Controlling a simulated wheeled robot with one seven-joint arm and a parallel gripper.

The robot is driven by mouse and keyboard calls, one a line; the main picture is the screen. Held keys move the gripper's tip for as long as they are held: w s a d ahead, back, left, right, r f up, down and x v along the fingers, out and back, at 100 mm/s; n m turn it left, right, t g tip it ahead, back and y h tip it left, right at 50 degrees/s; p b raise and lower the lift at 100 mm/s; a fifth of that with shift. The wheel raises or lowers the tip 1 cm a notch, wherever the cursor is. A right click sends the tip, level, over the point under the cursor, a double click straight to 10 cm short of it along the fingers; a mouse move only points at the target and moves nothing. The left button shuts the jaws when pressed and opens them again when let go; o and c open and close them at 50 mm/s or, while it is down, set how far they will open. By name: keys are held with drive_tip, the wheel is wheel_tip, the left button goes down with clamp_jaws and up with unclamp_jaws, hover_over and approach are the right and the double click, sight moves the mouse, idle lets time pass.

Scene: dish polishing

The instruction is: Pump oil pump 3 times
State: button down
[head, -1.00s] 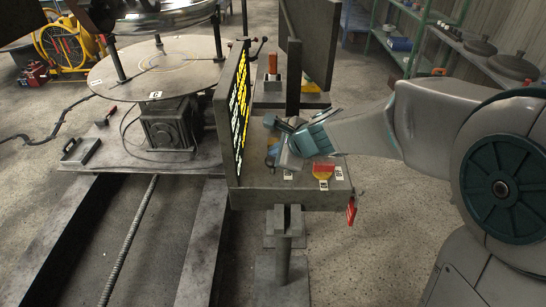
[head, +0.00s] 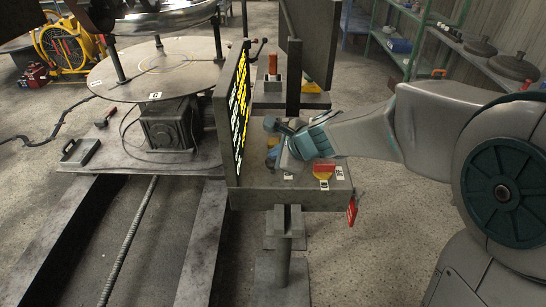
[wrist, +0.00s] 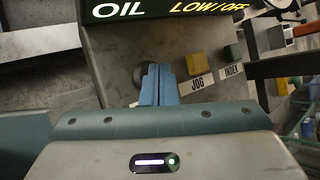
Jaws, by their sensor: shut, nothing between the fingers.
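In the wrist view, a panel edge with the words OIL and LOW/OFF (wrist: 165,8) spans the top. My gripper (wrist: 158,72) has its two blue fingers pressed together, with nothing between them. Just left of the fingertips is a dark round part (wrist: 140,75), partly hidden behind them; I cannot tell if it is the oil pump or if the fingers touch it. In the head view, my gripper (head: 274,126) is over the control box (head: 295,197), right of the tall sign board (head: 234,125).
A button labelled JOG (wrist: 195,63) and one labelled INDEX (wrist: 231,53) sit right of the fingers. A round table (head: 125,72) stands to the left. Floor is open at lower right.

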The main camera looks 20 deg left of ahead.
drive_tip(key=shift+f+b, duration=0.35)
drive_tip(key=shift+f, duration=0.05)
drive_tip(key=shift+r, duration=0.2)
drive_tip(key=shift+r+p, duration=0.7)
drive_tip(key=shift+p, duration=0.05)
wheel_tip(320, 180, up, 6)
drive_tip(key=p, duration=0.5)
idle(0.8)
